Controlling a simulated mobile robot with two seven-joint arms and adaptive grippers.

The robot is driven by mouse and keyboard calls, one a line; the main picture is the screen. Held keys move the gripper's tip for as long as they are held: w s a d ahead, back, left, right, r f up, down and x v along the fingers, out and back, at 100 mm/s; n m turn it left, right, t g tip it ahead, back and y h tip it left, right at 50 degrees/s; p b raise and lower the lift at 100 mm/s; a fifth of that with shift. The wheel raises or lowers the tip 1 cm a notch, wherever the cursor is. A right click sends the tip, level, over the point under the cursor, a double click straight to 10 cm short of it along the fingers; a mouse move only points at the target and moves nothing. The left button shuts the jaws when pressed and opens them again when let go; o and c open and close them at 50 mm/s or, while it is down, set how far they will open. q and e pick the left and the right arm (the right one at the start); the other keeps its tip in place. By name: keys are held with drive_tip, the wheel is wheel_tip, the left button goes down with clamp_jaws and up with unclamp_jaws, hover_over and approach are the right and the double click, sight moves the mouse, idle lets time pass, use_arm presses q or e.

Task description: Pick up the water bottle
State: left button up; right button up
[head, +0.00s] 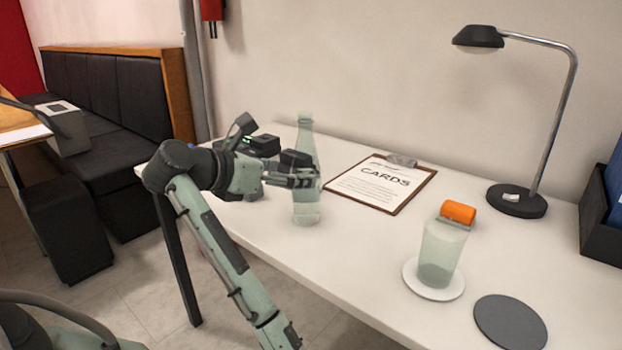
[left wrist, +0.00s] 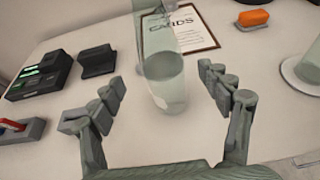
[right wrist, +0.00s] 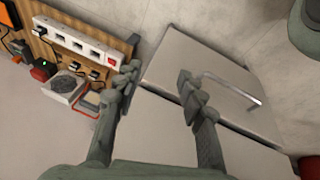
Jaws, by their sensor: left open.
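The water bottle (head: 306,207) is clear, faintly green, and stands upright near the table's left front edge. In the left wrist view the bottle (left wrist: 168,92) stands in the gap between my fingers, or just beyond it. My left gripper (head: 308,180) comes from the left at mid-bottle height, and its fingers overlap the bottle in the head view. The left gripper (left wrist: 162,80) is open, with room on both sides of the bottle; I see no firm contact. My right gripper (right wrist: 158,78) is open and empty, away from the bottle, and shows only in the right wrist view.
A clipboard (head: 383,183) lies behind the bottle. A clear tumbler (head: 438,252) on a white saucer (head: 410,282), an orange object (head: 458,212), a dark round mat (head: 510,322) and a lamp (head: 517,201) are to the right. Dark devices (left wrist: 40,75) lie to the left.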

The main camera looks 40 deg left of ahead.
sight(297, 172)
use_arm(q)
drive_tip(key=x, duration=0.5)
drive_tip(key=shift+w+d+f+b, duration=0.15)
drive_tip(key=shift+w+f+b, duration=0.1)
drive_tip(key=shift+b, duration=0.15)
clamp_jaws()
use_arm(e)
drive_tip(key=v, duration=0.2)
drive_tip(key=shift+s+d+r, duration=0.2)
drive_tip(key=shift+r, duration=0.05)
use_arm(q)
drive_tip(key=shift+r, duration=0.25)
